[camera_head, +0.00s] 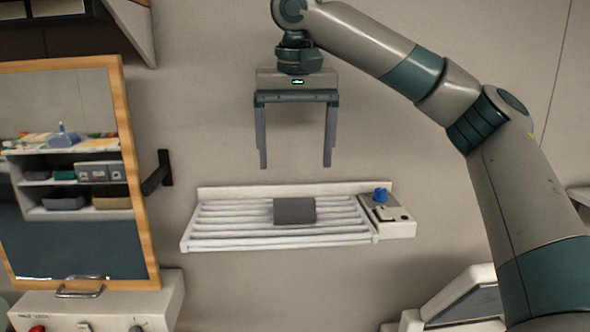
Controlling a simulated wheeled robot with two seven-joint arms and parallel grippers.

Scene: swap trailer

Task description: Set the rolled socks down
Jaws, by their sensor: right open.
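A white slatted rack (215,228) is fixed to the wall in the middle of the view. A dark grey, block-shaped item (295,211) lies on its slats; I cannot tell for sure whether it is the rolled socks. A small blue rounded thing (380,195) sits on the panel at the rack's right end; it is too small to identify. My right gripper (295,162) is open, points down and holds nothing. It is above the grey item and apart from it. My left gripper is not in view.
A wood-framed mirror (138,170) on the left reflects shelves with boxes. A white unit with knobs and a handle (155,297) stands below it. A black bracket (158,175) juts from the wall. A white-framed dark panel (468,300) is at lower right. The wall around the gripper is bare.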

